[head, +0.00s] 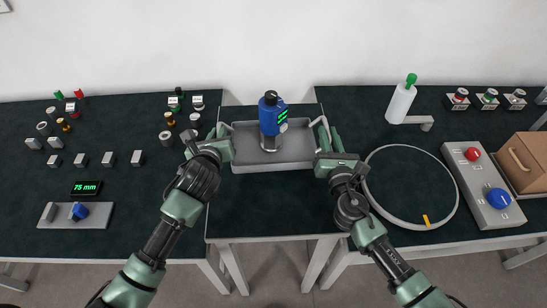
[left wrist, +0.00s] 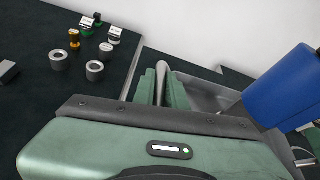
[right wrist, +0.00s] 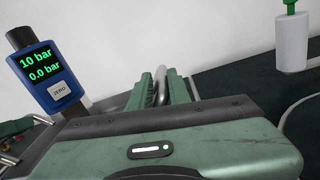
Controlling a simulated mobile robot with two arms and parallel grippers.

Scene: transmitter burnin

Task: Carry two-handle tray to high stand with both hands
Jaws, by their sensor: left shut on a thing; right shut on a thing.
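The grey two-handle tray (head: 262,165) is in the middle of the head view, with a blue transmitter (head: 269,117) standing upright in it. The transmitter's display reads 10 bar and 0.0 bar in the right wrist view (right wrist: 50,75). My left gripper (head: 221,143) is shut on the tray's left handle (left wrist: 160,82). My right gripper (head: 328,138) is shut on the tray's right handle (right wrist: 161,86). The tray looks about level. I cannot tell whether it touches the surface under it. I cannot make out which surface is the high stand.
Dark benches flank the middle section. The left bench holds several small fittings and a 75 mm display (head: 87,188). The right bench holds a white cylinder with a green top (head: 401,101), a large ring (head: 373,196), a control box (head: 482,187) and a brown box (head: 522,160). A wall stands behind.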

